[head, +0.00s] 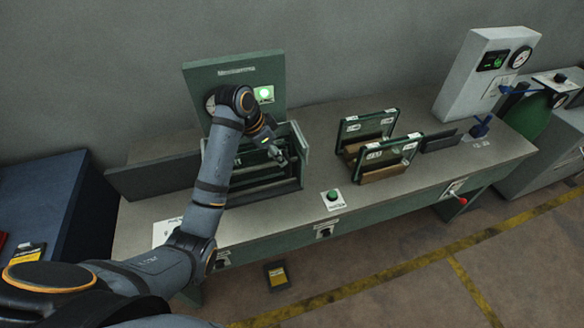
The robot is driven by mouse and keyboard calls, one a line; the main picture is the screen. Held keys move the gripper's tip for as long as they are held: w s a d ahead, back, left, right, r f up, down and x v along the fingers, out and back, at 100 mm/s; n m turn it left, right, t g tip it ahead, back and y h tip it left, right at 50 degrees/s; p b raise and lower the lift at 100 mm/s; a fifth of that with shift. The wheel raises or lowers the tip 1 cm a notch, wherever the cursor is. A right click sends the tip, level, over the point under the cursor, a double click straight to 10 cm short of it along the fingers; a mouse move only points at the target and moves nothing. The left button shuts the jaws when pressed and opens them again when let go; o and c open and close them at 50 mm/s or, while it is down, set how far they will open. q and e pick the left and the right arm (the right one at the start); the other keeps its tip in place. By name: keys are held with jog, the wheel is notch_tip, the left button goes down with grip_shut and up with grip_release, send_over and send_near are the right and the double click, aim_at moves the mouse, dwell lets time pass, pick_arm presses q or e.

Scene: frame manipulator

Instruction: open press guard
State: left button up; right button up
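The press (235,72) is a green machine on the left half of the bench, with an upright back panel and a lit green indicator (264,94). A dark green framed guard (300,168) stands at the front of the press, with darker slots or bars behind it. My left arm reaches across the press from the lower left and hides part of it. My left gripper (279,152) is at the upper part of the guard, near its right side. I cannot tell whether it touches the guard or whether its fingers are open. My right gripper is not in view.
A green button (333,195) sits on the bench (232,224) right of the press. Two framed racks (368,127) stand mid-bench. A grey gauge unit (484,72) stands at the far right. A dark flat panel (150,178) extends left of the press. A blue cabinet (45,190) is further left.

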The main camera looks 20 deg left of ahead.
aim_at(289, 179)
pick_arm(q)
jog(key=p+x, duration=0.3)
jog(key=x, duration=0.7)
jog(key=shift+w+d+f, duration=0.1)
jog(key=shift+f, duration=0.1)
jog(key=shift+c, duration=0.2)
grip_shut()
